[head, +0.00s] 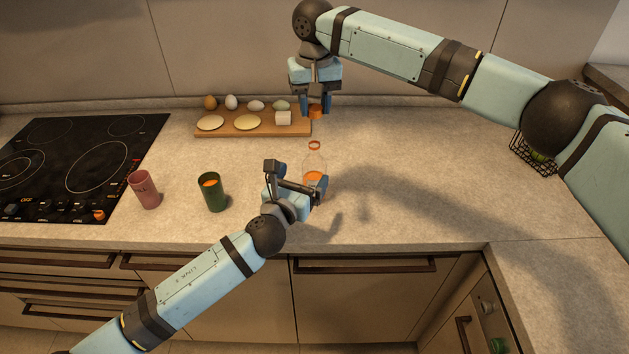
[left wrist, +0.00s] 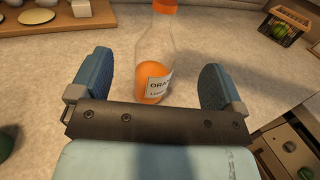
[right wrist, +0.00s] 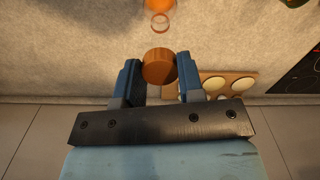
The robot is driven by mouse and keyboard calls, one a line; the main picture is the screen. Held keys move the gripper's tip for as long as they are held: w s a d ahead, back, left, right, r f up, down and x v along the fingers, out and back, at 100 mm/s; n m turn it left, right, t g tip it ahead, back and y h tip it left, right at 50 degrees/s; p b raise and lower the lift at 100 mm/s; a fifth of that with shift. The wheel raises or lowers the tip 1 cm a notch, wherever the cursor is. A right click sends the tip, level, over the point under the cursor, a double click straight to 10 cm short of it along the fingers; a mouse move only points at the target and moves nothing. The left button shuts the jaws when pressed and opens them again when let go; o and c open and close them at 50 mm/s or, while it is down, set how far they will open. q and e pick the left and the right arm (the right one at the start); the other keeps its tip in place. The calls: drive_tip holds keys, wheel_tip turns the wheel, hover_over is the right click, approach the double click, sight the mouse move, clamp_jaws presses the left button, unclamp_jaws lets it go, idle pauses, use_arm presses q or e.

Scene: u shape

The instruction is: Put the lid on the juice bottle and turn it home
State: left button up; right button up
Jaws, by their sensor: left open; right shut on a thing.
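The juice bottle (head: 314,163) stands upright on the counter, clear with orange juice low inside and an orange ring at its open neck. In the left wrist view the bottle (left wrist: 157,60) stands between the spread fingers of my left gripper (left wrist: 157,85), its label facing the camera; the fingers look apart from it. My left gripper (head: 318,190) hides its lower part in the head view. The bottle's neck (right wrist: 160,22) shows beyond the lid in the right wrist view.
A wooden board (head: 225,128) with eggs, pale rounds and a white block lies at the back. A pink cup (head: 144,190) and a green cup with orange contents (head: 211,192) stand left of the bottle. A black cooktop (head: 75,165) is far left; a wire basket (head: 533,155) is right.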

sight(312, 186)
use_arm(q)
wheel_tip(312, 186, down, 7)
drive_tip(key=shift+f, duration=0.15)
drive_tip(key=x, duration=0.4)
drive_tip(key=f+x, duration=0.1)
drive_tip(key=x, duration=0.1)
drive_tip(key=shift+w, duration=0.2)
use_arm(e)
drive_tip(key=shift+w+f, duration=0.1)
drive_tip(key=shift+f, duration=0.05)
use_arm(q)
drive_tip(key=shift+w+d+r, duration=0.1)
drive_tip(key=shift+w+d, duration=0.1)
drive_tip(key=shift+w, duration=0.25)
drive_tip(key=shift+w, duration=0.1)
drive_tip(key=c, duration=1.4)
drive_tip(key=shift+o, duration=0.2)
use_arm(e)
drive_tip(key=shift+f, duration=2.4)
